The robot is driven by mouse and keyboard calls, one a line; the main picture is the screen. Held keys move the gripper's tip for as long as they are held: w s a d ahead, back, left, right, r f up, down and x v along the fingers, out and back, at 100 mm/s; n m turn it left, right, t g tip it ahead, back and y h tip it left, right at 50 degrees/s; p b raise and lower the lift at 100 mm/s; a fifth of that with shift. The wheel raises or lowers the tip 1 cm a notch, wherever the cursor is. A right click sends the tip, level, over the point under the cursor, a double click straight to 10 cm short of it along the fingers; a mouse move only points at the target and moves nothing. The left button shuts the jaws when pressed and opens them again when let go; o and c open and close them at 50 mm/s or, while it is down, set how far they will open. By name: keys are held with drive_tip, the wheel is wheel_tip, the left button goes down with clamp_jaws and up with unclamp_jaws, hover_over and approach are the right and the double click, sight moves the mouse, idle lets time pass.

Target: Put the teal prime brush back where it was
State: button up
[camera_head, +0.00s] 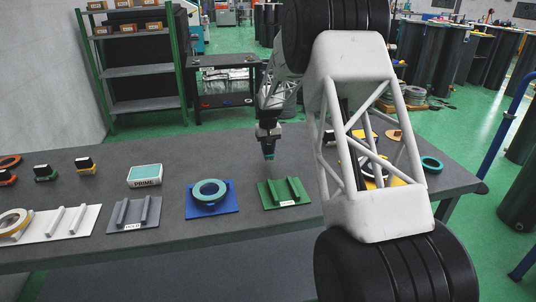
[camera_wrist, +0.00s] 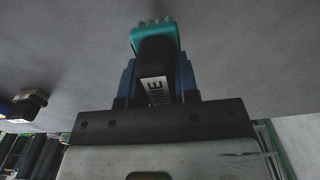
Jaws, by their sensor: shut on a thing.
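My gripper (camera_head: 268,138) is shut on the teal prime brush (camera_head: 268,155) and holds it above the table, bristle end down. In the wrist view the brush (camera_wrist: 152,38) has a teal head, pale bristles and a black handle with a white label, only partly readable. The blue fingers of my gripper (camera_wrist: 158,82) sit on both sides of the handle. A teal-topped box marked PRIME (camera_head: 145,175) stands on the table at the left.
Along the front lie a white plate (camera_head: 78,226), a grey plate with bars (camera_head: 152,212), a blue plate (camera_head: 230,208) bearing a teal ring (camera_head: 209,191), and a green plate (camera_head: 302,198) with bars. My arm partly hides a yellow plate (camera_head: 395,181). The table between box and gripper is clear.

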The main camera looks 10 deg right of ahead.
sight(268, 153)
drive_tip(key=shift+f, duration=0.1)
drive_tip(key=shift+f, duration=1.65)
drive_tip(key=shift+f, duration=0.15)
drive_tip(key=o, duration=0.8)
drive_tip(key=shift+o, duration=0.2)
drive_tip(key=shift+r, duration=6.15)
drive_tip(key=shift+s+r, duration=0.1)
